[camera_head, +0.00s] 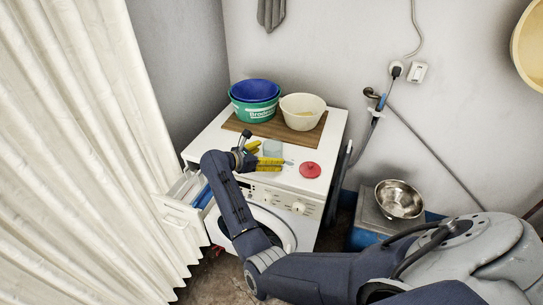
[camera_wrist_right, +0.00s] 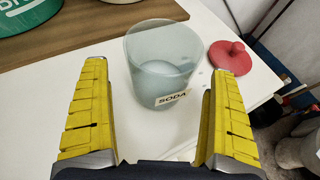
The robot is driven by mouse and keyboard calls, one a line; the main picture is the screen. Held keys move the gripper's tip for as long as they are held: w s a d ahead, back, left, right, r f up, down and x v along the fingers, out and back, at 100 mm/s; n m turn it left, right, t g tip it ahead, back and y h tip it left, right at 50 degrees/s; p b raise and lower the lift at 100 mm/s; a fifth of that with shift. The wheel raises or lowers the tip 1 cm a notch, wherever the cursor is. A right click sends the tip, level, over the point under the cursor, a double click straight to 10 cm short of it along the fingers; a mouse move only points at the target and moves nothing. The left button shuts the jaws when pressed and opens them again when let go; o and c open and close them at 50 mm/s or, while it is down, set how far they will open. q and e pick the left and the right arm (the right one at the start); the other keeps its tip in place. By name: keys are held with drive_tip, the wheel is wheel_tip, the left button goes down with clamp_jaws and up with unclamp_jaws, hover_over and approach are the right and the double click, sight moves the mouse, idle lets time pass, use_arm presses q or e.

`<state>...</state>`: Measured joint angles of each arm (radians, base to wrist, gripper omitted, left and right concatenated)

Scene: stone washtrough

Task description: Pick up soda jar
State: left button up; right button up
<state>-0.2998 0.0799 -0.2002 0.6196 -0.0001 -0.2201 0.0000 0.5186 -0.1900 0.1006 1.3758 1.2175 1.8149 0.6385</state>
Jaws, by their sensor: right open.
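The soda jar (camera_wrist_right: 163,62) is a clear bluish glass jar with a "SODA" label, standing upright and without its lid on the white washing machine top. It also shows in the head view (camera_head: 272,148), partly behind my gripper. A red round lid with a knob (camera_wrist_right: 231,57) lies to the right of the jar, also in the head view (camera_head: 310,169). My right gripper (camera_wrist_right: 157,82) has yellow fingers, is open and empty, and points at the jar, which shows between and beyond the fingertips. In the head view the right gripper (camera_head: 261,155) is over the machine top. My left gripper is not in view.
Behind the jar, a wooden board (camera_head: 308,137) holds a green tub (camera_head: 254,111) with a blue basin (camera_head: 255,90) inside and a cream bowl (camera_head: 302,111). The machine's detergent drawer (camera_head: 182,212) is pulled out at left. A metal bowl (camera_head: 398,199) stands at right.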

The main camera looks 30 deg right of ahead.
drive_tip(key=shift+x, duration=1.2)
drive_tip(key=c, duration=1.4)
